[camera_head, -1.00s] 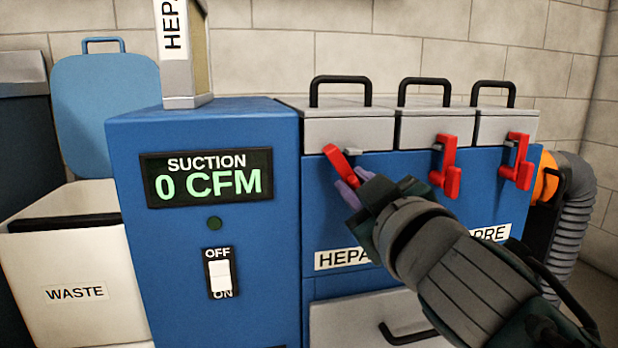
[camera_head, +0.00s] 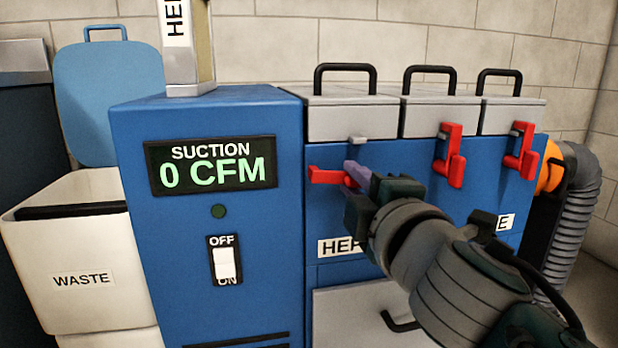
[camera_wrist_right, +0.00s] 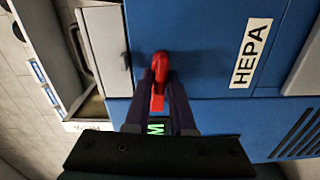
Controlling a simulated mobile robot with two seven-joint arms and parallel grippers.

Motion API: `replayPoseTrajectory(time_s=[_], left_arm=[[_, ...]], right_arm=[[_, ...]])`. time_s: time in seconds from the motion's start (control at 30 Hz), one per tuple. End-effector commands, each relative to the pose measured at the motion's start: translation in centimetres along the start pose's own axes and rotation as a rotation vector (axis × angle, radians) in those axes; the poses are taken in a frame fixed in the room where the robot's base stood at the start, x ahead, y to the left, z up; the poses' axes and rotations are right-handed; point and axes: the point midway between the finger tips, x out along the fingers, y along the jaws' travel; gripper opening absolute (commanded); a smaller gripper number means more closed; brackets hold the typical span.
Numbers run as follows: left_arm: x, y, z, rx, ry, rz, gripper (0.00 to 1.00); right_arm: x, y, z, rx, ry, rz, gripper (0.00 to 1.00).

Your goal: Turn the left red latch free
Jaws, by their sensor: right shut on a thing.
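The left red latch (camera_head: 328,176) is on the blue front of the cabinet, below the left grey lid. Its arm lies roughly level and points left, clear of the small grey catch (camera_head: 357,140) above it. My right gripper (camera_head: 355,178) is shut on this latch near its pivot end. In the right wrist view the red latch (camera_wrist_right: 159,80) sits between the two dark fingers of the gripper (camera_wrist_right: 161,92). The fingers hide part of the latch in the head view. My left gripper is not in view.
Two more red latches (camera_head: 449,155) (camera_head: 521,151) stand upright under the other grey lids. A suction unit (camera_head: 213,166) reading 0 CFM stands left, with a switch (camera_head: 223,262) below. A white waste bin (camera_head: 85,250) is far left. A grey hose (camera_head: 575,215) is at right.

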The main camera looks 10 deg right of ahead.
Motion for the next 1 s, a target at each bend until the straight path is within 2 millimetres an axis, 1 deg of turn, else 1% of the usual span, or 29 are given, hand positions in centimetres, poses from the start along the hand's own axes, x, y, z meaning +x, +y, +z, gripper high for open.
replayPoseTrajectory(time_s=[0.1, 0.3, 0.83, 0.87, 1.0], left_arm=[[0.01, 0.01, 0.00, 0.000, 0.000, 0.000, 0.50], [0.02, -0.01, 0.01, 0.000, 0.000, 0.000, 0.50], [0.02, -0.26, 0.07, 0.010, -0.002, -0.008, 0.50], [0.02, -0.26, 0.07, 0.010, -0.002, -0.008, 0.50], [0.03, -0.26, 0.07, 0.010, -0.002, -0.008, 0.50]], right_arm=[[0.01, -0.04, -0.05, -0.056, 0.002, 0.001, 0.00], [0.01, -0.12, -0.05, -0.112, 0.002, 0.001, 0.00], [0.00, -0.16, -0.04, -0.133, 0.001, 0.001, 0.00], [0.00, -0.16, -0.03, -0.133, 0.001, 0.001, 0.26], [0.00, -0.17, -0.02, -0.131, 0.001, 0.001, 0.41]])
